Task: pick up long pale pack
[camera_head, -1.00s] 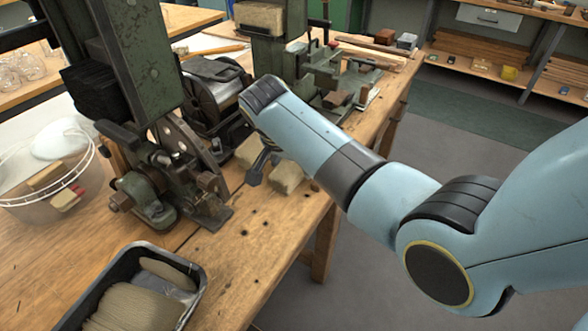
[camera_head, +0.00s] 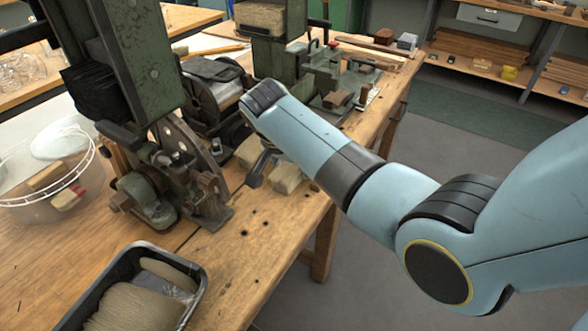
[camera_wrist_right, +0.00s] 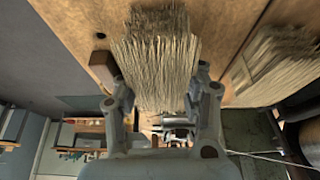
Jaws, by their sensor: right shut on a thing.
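A pale bristle pack (camera_wrist_right: 155,60) stands between the two fingers of my right gripper (camera_wrist_right: 165,100) in the right wrist view. The gripper is shut on it. In the head view the pack (camera_head: 287,178) shows near the table's right edge, partly behind my right arm, and a dark finger of the right gripper (camera_head: 258,170) shows on its left. A second pale pack (camera_head: 248,151) is just left of the gripper; it also shows at the right of the wrist view (camera_wrist_right: 278,66). My left gripper is out of view.
A green machine (camera_head: 160,165) stands close left on the wooden table (camera_head: 225,265). A black tray (camera_head: 203,285) of pale bristles lies in front. A clear bowl with a wire rim (camera_head: 30,203) is at far left. More machinery (camera_head: 335,75) stands behind my right arm.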

